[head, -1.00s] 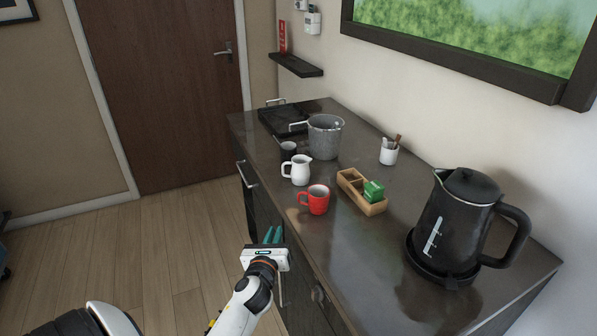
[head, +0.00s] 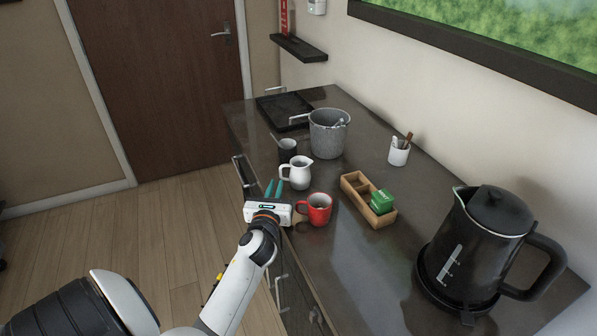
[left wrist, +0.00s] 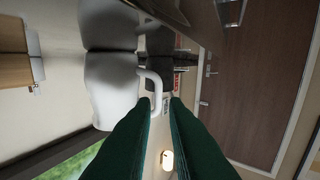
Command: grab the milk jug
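The milk jug is a small white pitcher (head: 298,174) standing upright on the dark counter, its handle facing left toward my left gripper. My left gripper (head: 274,187) is at the counter's front edge, just short of the handle. Its two green fingers (left wrist: 162,100) are apart with a visible gap, and nothing is seen held between them. I cannot tell whether a fingertip touches the handle. My right gripper is not in view.
A red mug (head: 319,210) stands close to the right of my left gripper. A dark cup (head: 288,149) and grey bucket (head: 328,135) stand behind the jug. A wooden box (head: 354,191), white holder (head: 399,153) and black kettle (head: 478,250) are further right.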

